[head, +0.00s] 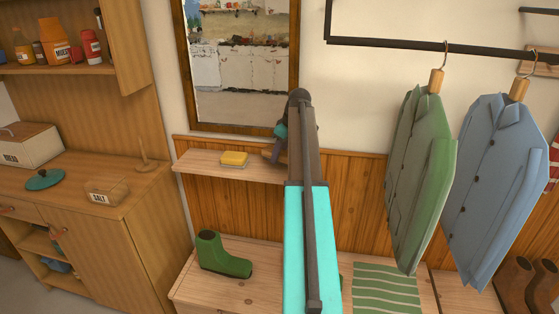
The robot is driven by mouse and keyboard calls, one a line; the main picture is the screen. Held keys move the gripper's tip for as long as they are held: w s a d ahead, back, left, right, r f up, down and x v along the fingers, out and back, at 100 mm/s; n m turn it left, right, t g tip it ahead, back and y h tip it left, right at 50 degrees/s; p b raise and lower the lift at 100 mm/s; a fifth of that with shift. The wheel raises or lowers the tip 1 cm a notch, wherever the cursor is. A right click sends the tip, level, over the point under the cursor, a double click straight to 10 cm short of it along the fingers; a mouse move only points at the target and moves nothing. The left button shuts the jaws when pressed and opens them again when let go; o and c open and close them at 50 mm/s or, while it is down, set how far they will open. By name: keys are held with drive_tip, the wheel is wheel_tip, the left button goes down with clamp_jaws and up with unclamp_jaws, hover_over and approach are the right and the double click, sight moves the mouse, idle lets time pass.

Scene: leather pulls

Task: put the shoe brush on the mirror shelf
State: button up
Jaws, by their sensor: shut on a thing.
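The mirror shelf (205,167) is a pale wooden ledge below the framed mirror (240,65). My gripper (268,157) is at the shelf's right part, close to its surface, partly behind my own arm. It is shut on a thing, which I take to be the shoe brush. My arm and the dark fingers hide the brush, so I cannot tell whether it touches the shelf. A yellow block with a pale underside (234,158) lies on the shelf, left of my gripper and apart from it.
A wooden bench (190,288) below carries a green boot (223,255) and a green striped cloth (388,288). A green jacket (420,175) and a blue jacket (503,185) hang at the right. A cabinet (125,235) stands at the left. The shelf's left end is clear.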

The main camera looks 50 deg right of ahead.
sight(280, 161)
drive_tip(key=shift+f+p, duration=0.5)
drive_tip(key=shift+f, duration=1)
drive_tip(key=shift+f, duration=0.15)
drive_tip(key=o, duration=1)
drive_tip(key=shift+c, duration=0.2)
drive_tip(key=shift+r, duration=0.25)
drive_tip(key=shift+b+v, duration=1.3)
drive_tip(key=shift+v, duration=4.65)
